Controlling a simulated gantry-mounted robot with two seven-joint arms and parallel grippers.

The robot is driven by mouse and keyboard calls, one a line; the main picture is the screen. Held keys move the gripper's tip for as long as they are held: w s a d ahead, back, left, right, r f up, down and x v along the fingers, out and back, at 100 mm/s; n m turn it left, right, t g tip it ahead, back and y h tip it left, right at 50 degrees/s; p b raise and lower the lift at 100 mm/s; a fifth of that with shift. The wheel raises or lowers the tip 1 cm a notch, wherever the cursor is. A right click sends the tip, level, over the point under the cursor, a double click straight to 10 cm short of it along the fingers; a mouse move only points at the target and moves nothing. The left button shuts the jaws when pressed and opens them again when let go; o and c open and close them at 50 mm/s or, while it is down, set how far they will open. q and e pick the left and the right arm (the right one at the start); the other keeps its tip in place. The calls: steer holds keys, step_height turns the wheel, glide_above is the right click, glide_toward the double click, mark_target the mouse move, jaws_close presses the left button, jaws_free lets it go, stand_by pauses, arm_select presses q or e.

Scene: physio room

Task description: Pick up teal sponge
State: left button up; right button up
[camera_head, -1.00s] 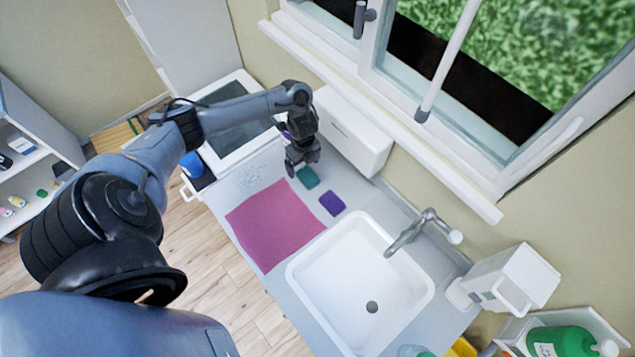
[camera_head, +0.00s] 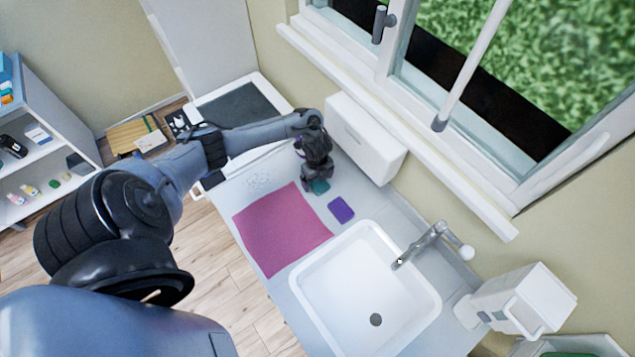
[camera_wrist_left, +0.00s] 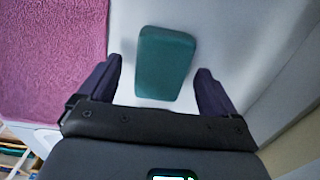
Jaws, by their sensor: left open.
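The teal sponge (camera_wrist_left: 165,62) lies flat on the grey counter, in the upper middle of the left wrist view. In the head view the teal sponge (camera_head: 320,187) is partly hidden behind my left gripper (camera_head: 315,186). My left gripper is open, with its two dark fingers apart; it also shows in the left wrist view (camera_wrist_left: 158,88). The sponge's near end lies between the fingertips, with a gap on each side. Its far end reaches out past them. My right gripper is not in view.
A pink towel (camera_head: 280,230) lies left of the sponge, and a purple sponge (camera_head: 341,210) lies to its right. A white sink (camera_head: 318,290) with a tap (camera_head: 425,243) is in front. A white wall box (camera_head: 368,140) stands close behind the gripper.

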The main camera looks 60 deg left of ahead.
mark_target(318, 181)
arm_select(q)
steer(key=shift+f, duration=0.7)
steer(key=c, duration=1)
step_height(318, 181, up, 10)
steer(key=shift+w+r+p, duration=0.1)
steer(key=shift+p, duration=0.5)
